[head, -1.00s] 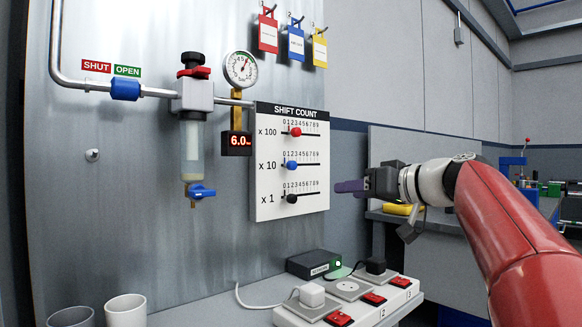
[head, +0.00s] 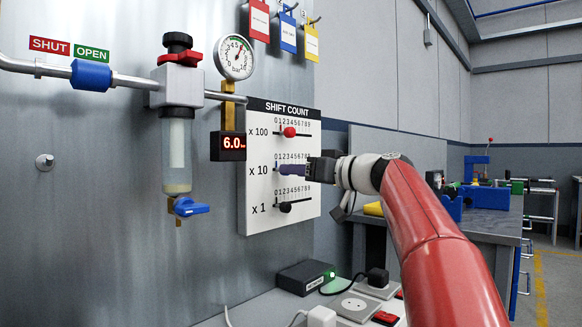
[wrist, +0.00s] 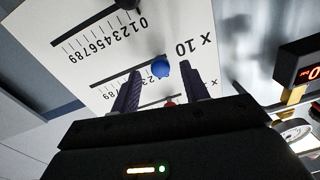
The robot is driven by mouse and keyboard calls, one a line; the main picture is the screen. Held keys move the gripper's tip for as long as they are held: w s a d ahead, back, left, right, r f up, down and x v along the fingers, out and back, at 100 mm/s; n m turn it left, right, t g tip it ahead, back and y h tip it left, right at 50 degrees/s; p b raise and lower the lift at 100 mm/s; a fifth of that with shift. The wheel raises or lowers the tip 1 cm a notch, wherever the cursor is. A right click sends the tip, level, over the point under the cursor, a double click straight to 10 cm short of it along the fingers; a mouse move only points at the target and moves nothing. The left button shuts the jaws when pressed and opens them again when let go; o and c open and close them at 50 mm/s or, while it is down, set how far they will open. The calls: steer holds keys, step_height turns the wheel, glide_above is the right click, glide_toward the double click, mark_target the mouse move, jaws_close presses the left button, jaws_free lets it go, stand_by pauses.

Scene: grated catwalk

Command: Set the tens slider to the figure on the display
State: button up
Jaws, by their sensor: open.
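The blue tens knob (wrist: 160,68) sits on the x 10 line of the white SHIFT COUNT board (head: 262,222). In the wrist view it lies between my two fingertips, at about their level. I cannot tell whether they touch it. The red x 100 knob (head: 289,132) and black x 1 knob (head: 285,207) are above and below. The display (head: 230,146) left of the board reads 6.0; any further characters are unclear.
A pressure gauge (head: 235,58) stands above the display, and a filter with a blue valve (head: 190,207) is further left. Coloured tags (head: 288,33) hang above the board. A black box (head: 305,277) and sockets (head: 352,306) are below.

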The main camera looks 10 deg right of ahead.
steer(key=shift+x, duration=1.05)
steer(key=shift+c, duration=0.4)
jaws_close()
